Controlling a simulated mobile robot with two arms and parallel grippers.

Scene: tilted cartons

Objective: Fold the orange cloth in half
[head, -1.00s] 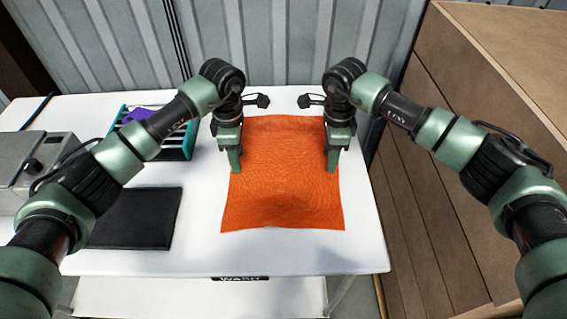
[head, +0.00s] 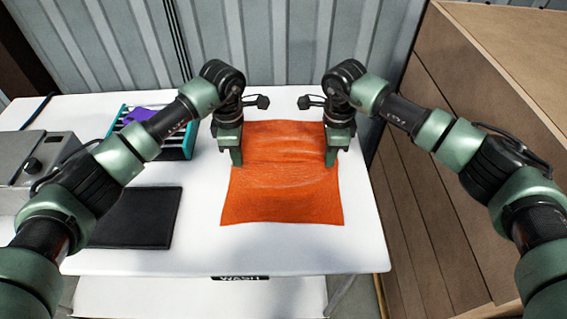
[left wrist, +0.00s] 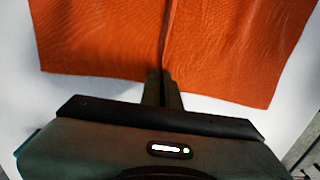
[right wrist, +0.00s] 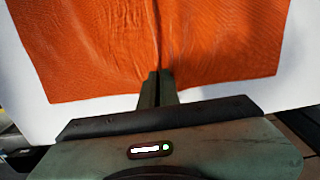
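The orange cloth (head: 283,200) lies on the white table, with ridges across it between my grippers. My left gripper (head: 237,158) is at its left side edge and my right gripper (head: 331,157) is at its right side edge. In the left wrist view the left fingers (left wrist: 163,87) are together on the cloth's edge, and a crease runs inward from them. In the right wrist view the right fingers (right wrist: 157,86) are also together on the edge, with a similar crease. The pinched cloth between the fingertips is mostly hidden.
A flat black mat (head: 137,218) lies left of the cloth. A teal rack (head: 176,148) with a purple item (head: 138,115) stands behind it. A grey box with a knob (head: 38,160) is at the far left. Wooden crates (head: 450,150) stand right of the table (head: 300,258).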

